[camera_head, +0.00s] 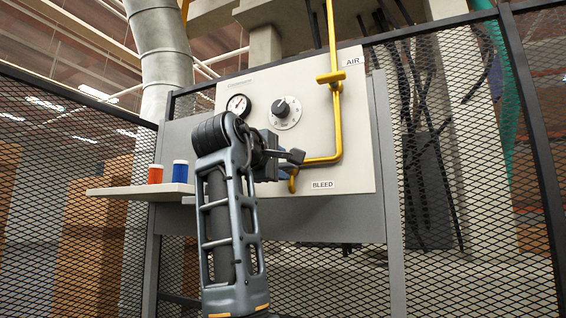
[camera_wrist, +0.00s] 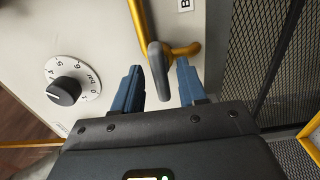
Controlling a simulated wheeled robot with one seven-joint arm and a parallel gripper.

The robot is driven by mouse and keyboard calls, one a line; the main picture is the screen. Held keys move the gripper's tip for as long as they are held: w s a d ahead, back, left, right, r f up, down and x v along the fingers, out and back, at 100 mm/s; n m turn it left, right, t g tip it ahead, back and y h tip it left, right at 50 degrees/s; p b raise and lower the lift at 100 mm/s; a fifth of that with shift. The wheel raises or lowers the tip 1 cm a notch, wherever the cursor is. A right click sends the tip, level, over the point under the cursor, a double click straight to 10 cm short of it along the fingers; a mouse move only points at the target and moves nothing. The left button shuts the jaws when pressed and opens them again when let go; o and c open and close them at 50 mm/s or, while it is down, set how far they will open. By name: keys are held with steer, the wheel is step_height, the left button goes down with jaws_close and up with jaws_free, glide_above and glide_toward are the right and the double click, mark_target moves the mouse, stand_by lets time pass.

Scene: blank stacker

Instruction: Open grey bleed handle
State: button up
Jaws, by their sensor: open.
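The grey bleed handle (camera_wrist: 157,58) shows in the wrist view as a rounded lever on the yellow pipe (camera_wrist: 183,50). My gripper (camera_wrist: 160,66) is open, with one blue finger on each side of the handle. A gap shows between the handle and each finger; I cannot tell how deep the handle sits between them. In the head view my gripper (camera_head: 283,157) is at the panel's lower part, left of the BLEED label (camera_head: 323,184). There I cannot clearly tell the handle from my gripper.
The pale panel (camera_head: 355,125) carries a gauge (camera_head: 238,105), a black dial (camera_head: 283,110) and a yellow AIR valve lever (camera_head: 331,77). A shelf (camera_head: 130,191) at left holds a red can (camera_head: 155,174) and a blue can (camera_head: 180,171). Mesh fencing (camera_head: 480,160) flanks the panel.

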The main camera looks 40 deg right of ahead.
steer(key=shift+x, duration=0.75)
steer(key=shift+c, duration=0.4)
jaws_close()
